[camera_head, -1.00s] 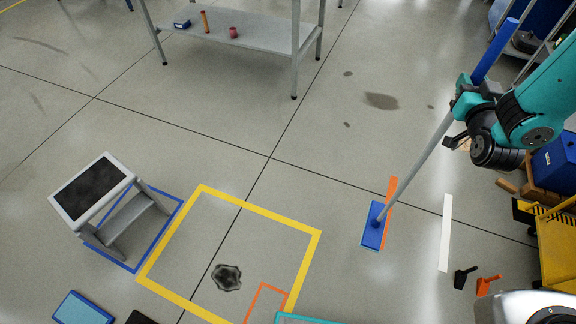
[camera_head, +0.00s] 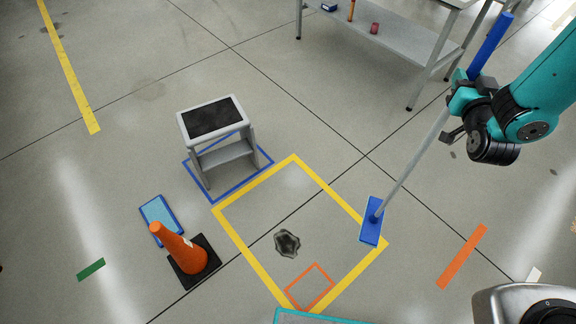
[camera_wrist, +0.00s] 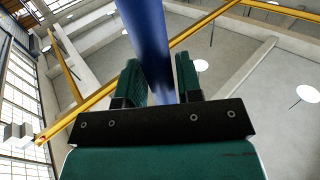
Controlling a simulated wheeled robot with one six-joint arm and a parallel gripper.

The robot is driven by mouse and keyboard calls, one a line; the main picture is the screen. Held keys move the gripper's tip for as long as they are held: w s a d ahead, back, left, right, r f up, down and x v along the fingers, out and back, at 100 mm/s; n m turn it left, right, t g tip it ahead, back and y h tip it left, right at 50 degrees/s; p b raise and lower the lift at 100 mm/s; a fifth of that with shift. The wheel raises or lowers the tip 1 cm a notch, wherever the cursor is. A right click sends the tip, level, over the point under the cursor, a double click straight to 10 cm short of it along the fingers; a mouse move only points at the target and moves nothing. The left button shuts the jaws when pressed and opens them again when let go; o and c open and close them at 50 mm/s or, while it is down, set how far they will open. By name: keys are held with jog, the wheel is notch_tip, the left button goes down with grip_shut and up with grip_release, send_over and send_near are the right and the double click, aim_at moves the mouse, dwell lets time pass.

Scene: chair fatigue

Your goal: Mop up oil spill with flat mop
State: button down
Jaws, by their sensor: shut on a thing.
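The flat mop has a blue head (camera_head: 371,221), a grey pole and a blue grip (camera_head: 491,47). My gripper (camera_head: 462,104) is shut on the mop's pole, which slants down left to the head. In the wrist view the blue grip (camera_wrist: 146,40) stands between the green fingers of my gripper (camera_wrist: 162,82). The head is at the right corner of the yellow floor frame (camera_head: 252,257), overlapping its line. A dark oil spill (camera_head: 287,243) lies inside the frame, left of the mop head and apart from it.
A grey step stool (camera_head: 219,138) stands beyond the frame's far left side. An orange cone (camera_head: 178,247) and a light-blue pad (camera_head: 160,219) are at the left. A metal table (camera_head: 392,45) is at the back right. Floor between mop head and spill is clear.

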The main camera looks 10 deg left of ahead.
jog(key=s+a+f+n+g+y+b, duration=0.25)
jog(key=a+f+y, duration=0.25)
jog(key=a, duration=0.8)
jog(key=s+a+f+n+g+y+b, duration=0.1)
jog(key=a+f+n+y+b, duration=0.4)
jog(key=a, duration=0.8)
jog(key=s+a+f+n+g+y+b, duration=0.1)
jog(key=s+a+f+n+g+y, duration=0.2)
jog(key=s+a, duration=0.5)
jog(key=s+a+f+n+g+y+b, duration=0.1)
jog(key=s+a+f+g+y+b, duration=0.15)
jog(key=s+a+f, duration=0.55)
jog(key=f+b, duration=0.1)
jog(key=b, duration=0.1)
jog(key=w+a+f+b, duration=0.1)
jog(key=f+b, duration=0.1)
jog(key=a+f+b, duration=0.1)
jog(key=f+b, duration=0.1)
jog(key=shift+w, duration=0.4)
jog(key=shift+f+b, duration=0.65)
jog(key=shift+f, duration=0.05)
jog(key=shift+d, duration=0.1)
